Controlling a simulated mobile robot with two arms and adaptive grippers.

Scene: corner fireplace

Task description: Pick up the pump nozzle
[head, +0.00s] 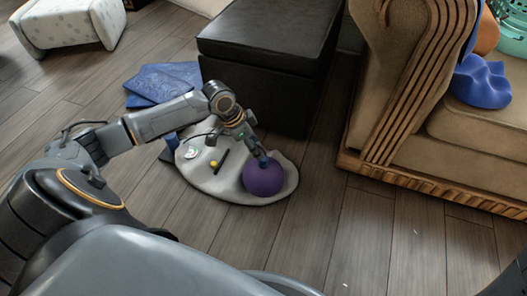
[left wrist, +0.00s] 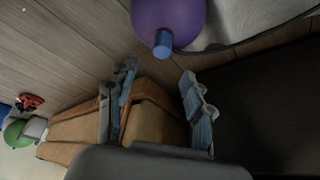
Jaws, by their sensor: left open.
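A short blue cylinder (left wrist: 163,43), which looks like the pump nozzle, sticks out from the purple ball (left wrist: 168,14) in the left wrist view. The ball also shows in the head view (head: 263,178), on a pale grey mat (head: 212,183). My left gripper (head: 257,150) is just above the ball's top; its fingers partly hide that spot. In the left wrist view its two fingers (left wrist: 158,72) are spread wide with nothing between them, and the blue cylinder is beyond their tips. My right gripper is out of view.
A blue post (head: 170,142), perhaps the pump, stands at the mat's left edge. A black ottoman (head: 262,70) stands close behind, a tan sofa (head: 400,90) to the right. Floor in front is clear.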

